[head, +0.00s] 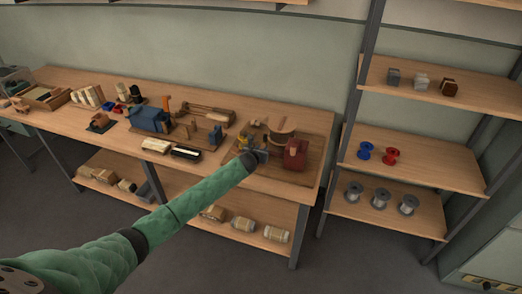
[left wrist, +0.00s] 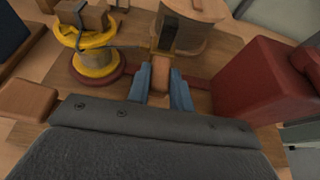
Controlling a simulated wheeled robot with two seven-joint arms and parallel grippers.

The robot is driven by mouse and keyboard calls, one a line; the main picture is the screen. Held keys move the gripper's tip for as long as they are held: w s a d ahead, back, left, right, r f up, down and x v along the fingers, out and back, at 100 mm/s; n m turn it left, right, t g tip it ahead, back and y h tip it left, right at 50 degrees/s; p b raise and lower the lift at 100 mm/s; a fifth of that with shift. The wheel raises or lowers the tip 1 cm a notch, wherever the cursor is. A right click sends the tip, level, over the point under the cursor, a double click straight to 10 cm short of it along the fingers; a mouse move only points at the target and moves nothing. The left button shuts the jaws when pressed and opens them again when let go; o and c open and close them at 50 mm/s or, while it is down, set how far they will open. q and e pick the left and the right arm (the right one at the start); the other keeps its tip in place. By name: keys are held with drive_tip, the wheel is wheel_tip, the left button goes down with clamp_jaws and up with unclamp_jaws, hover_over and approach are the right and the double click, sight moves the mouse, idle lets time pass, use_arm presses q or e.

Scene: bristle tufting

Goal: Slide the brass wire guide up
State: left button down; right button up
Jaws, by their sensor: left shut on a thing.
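My left gripper (head: 262,155) reaches in from the left over the wooden machine board (head: 284,173) at the right end of the workbench. In the left wrist view its two blue fingers (left wrist: 160,92) are shut on a small tan-brown piece. This piece joins the brass wire guide (left wrist: 154,48), whose brass-coloured edge and dark block show just beyond the fingertips. The guide's lower part is hidden between the fingers. A wooden drum (left wrist: 192,22) stands right behind it; it also shows in the head view (head: 283,126). My right gripper is not in view.
A red block (left wrist: 260,85) stands close right of the fingers. A yellow-ringed wire spool (left wrist: 97,62) on a red base stands left, with grey wire towards the guide. Shelves (head: 410,171) with spools stand further right. Tools and blocks fill the bench's left.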

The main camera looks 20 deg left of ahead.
use_arm(q)
drive_tip(key=shift+w+r, duration=0.15)
drive_tip(key=shift+r, duration=0.2)
drive_tip(key=c, duration=1.2)
unclamp_jaws()
drive_tip(key=shift+c, duration=0.2)
drive_tip(key=shift+f, duration=0.1)
drive_tip(key=shift+s+a, duration=0.1)
drive_tip(key=shift+s, duration=0.35)
drive_tip(key=shift+b+v, duration=0.6)
drive_tip(key=shift+v, duration=0.4)
drive_tip(key=b+v, duration=0.1)
drive_tip(key=v, duration=0.4)
drive_tip(key=shift+b, duration=0.3)
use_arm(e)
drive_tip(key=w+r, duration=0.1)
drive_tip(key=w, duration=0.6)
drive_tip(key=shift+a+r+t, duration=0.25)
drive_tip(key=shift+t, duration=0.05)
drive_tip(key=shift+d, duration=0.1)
